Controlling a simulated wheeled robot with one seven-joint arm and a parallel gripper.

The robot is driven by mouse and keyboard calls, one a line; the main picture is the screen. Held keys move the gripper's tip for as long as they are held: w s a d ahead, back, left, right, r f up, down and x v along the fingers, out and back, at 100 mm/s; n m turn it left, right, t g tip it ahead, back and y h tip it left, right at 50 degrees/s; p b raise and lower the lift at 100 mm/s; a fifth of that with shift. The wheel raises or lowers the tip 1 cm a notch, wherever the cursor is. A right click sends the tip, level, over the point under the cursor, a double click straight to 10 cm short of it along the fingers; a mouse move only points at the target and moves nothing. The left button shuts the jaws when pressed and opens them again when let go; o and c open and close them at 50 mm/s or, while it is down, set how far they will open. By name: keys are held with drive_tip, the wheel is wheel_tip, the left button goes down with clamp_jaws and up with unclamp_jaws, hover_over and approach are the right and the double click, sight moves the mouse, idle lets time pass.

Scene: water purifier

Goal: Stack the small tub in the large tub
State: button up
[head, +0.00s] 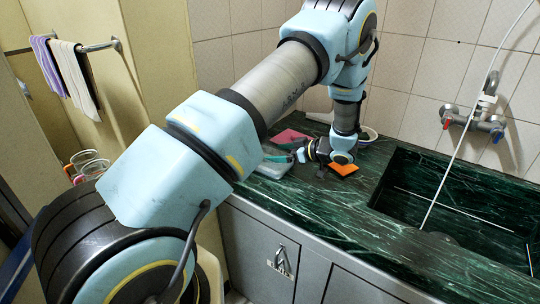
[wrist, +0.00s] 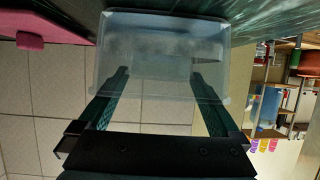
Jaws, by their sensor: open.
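A translucent tub (head: 273,163) sits on the dark green counter at its left end, beside my gripper (head: 301,156). In the wrist view, a clear tub (wrist: 160,25) fills the upper middle, in front of my gripper (wrist: 160,82). My gripper is open, with one finger toward each side of the tub and the fingertips overlapping its near part in the picture. A paler rectangular shape shows inside the tub's outline; I cannot tell whether it is a second tub or the tub's own base. I cannot tell which size of tub this is.
A pink item (head: 291,137) lies behind the tub and also shows in the wrist view (wrist: 45,27). An orange item (head: 343,169) lies right of my gripper. The sink (head: 445,200) opens at right.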

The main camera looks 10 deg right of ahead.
drive_tip(key=b+v, duration=0.2)
drive_tip(key=v, duration=0.7)
drive_tip(key=w+a+r+m+t+h, duration=0.1)
drive_tip(key=w+a+r+m+h, duration=0.4)
drive_tip(key=w+a+r+h, duration=0.5)
drive_tip(key=s+a+m+g, duration=0.2)
drive_tip(key=s+a+g, duration=0.2)
drive_tip(key=s+a, duration=0.5)
drive_tip(key=s+a+f+m+g, duration=0.1)
drive_tip(key=s+a+m+g, duration=0.2)
drive_tip(key=s+a, duration=0.7)
drive_tip(key=s+g, duration=0.1)
drive_tip(key=s, duration=0.4)
drive_tip(key=shift+a+f+g, duration=0.15)
drive_tip(key=shift+f+g, duration=0.2)
drive_tip(key=shift+g, duration=0.05)
